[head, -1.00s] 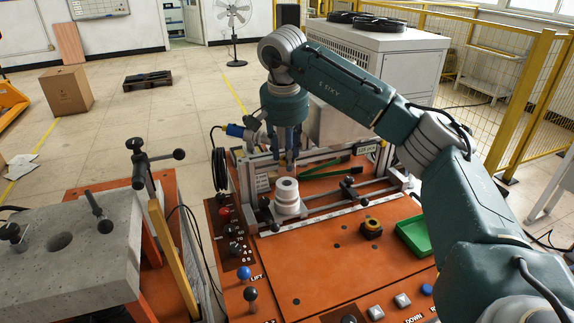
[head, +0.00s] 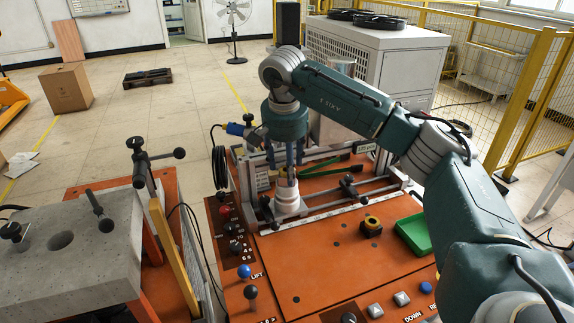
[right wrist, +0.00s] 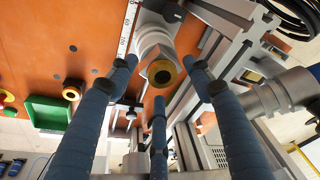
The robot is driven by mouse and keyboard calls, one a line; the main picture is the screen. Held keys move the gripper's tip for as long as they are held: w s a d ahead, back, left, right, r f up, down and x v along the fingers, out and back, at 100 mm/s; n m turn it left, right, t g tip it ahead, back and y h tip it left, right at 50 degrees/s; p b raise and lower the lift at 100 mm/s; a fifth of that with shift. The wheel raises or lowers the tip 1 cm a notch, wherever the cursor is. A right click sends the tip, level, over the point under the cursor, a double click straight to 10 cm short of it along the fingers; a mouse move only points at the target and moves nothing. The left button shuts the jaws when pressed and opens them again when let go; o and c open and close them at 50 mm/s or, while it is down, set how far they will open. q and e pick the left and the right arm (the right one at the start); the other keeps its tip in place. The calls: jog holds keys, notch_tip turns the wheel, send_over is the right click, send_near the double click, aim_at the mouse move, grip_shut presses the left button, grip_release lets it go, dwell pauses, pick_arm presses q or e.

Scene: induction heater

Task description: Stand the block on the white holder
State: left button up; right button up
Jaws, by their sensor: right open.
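The white holder (head: 287,205) is a stepped round post near the rear left of the orange bench; its side also shows in the right wrist view (right wrist: 152,38). A small grey faceted piece with a gold-rimmed dark hole, seemingly the block (right wrist: 161,73), is in line with the holder between my right fingers. Whether it sits fully on the holder cannot be told. My right gripper (head: 287,180) points down just above the holder. Its three blue fingers (right wrist: 160,85) are spread apart, with visible gaps around the piece. My left gripper is out of view.
A black and yellow ring-shaped part (head: 371,227) and a green tray (head: 414,234) lie to the right on the bench. A metal rail frame (head: 335,200) runs close beside the holder. Levers (head: 230,229) line the left edge. The bench's middle is clear.

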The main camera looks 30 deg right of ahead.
jog(key=v, duration=1.2)
jog(key=shift+r, duration=0.15)
jog(key=shift+w, duration=0.1)
